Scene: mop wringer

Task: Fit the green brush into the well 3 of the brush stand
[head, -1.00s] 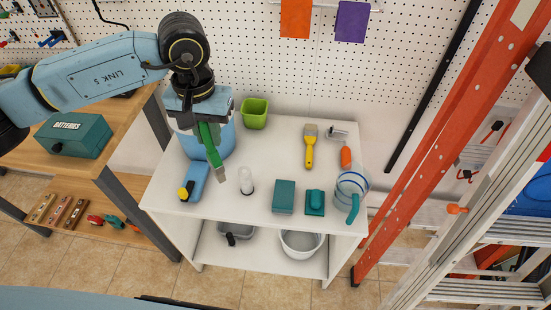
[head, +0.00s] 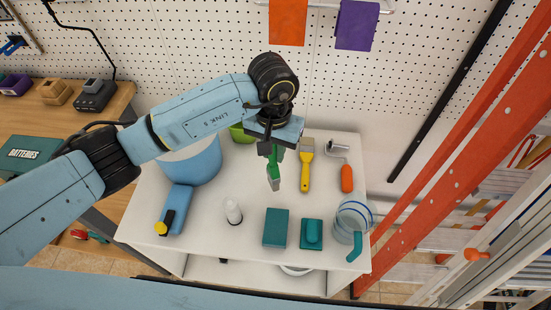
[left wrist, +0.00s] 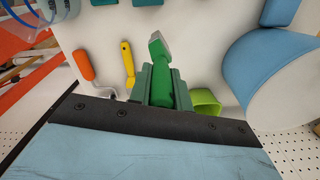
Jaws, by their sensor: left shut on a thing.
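My left gripper (head: 276,152) is shut on the green brush (head: 274,171). The brush points down with its pale grey end lowest, above the white table and left of the yellow-handled brush (head: 305,172). In the left wrist view, the green brush (left wrist: 157,78) sticks out between the fingers, grey tip away from the gripper. I cannot make out a brush stand with numbered wells in either view. My right gripper is not in view.
The white table (head: 215,185) holds a blue bucket (head: 195,165), a light green cup (head: 240,134), a white bottle (head: 233,211), a teal block (head: 276,228), an orange-handled roller (head: 346,178) and a clear jug (head: 350,222). An orange ladder (head: 440,140) stands at the right.

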